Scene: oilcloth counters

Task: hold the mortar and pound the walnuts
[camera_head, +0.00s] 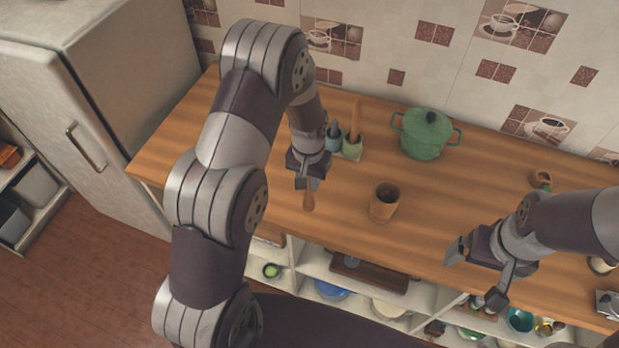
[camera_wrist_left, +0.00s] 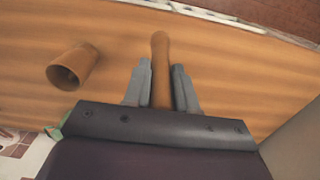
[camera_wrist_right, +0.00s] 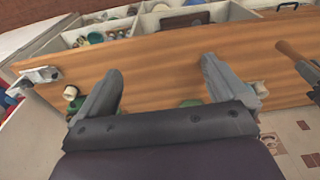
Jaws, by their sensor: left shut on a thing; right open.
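The mortar (camera_head: 384,203), a brown wooden cup, stands upright on the wooden counter in the head view. It also shows in the left wrist view (camera_wrist_left: 72,67), left of the fingers. Its inside is dark, and I cannot make out any walnuts. My left gripper (camera_head: 307,178) is shut on a wooden pestle (camera_head: 309,202), left of the mortar and apart from it. The pestle's rounded end sticks out past the fingers in the left wrist view (camera_wrist_left: 160,44). My right gripper (camera_head: 477,273) is open and empty, right of the mortar near the counter's front edge.
A green lidded pot (camera_head: 425,136) stands behind the mortar. A utensil holder (camera_head: 352,148) is behind my left gripper. A small brown item (camera_head: 541,179) lies behind my right arm. Open shelves with bowls, including a blue one (camera_head: 331,289), are below the counter (camera_head: 430,220).

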